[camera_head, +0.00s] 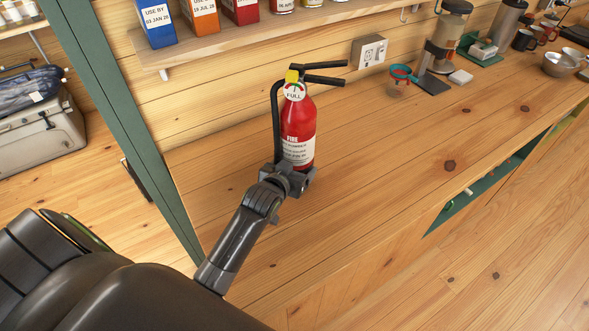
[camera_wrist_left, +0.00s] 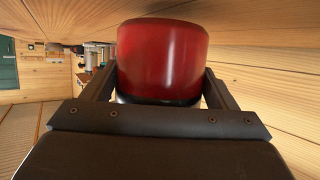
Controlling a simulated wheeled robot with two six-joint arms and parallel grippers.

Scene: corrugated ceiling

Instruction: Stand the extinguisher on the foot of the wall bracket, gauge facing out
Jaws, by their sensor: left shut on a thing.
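The red fire extinguisher (camera_head: 299,128) is upright over the left part of the wooden counter in the head view. Its black handle and levers are on top, a black hose runs down its left side, and its round gauge (camera_head: 294,91) marked FULL faces me. My left gripper (camera_head: 290,180) is shut around its lower body. In the left wrist view the red cylinder (camera_wrist_left: 162,55) sits between both fingers of the left gripper (camera_wrist_left: 160,88). The gripper hides the base, so I cannot tell whether it touches the counter. I cannot make out the wall bracket. My right gripper is out of view.
The wooden counter (camera_head: 390,140) is clear to the right of the extinguisher. A shelf (camera_head: 250,38) with boxes hangs above. A wall socket (camera_head: 369,51), measuring cup (camera_head: 399,80) and coffee grinder (camera_head: 447,38) are farther right. A green post (camera_head: 135,110) stands left.

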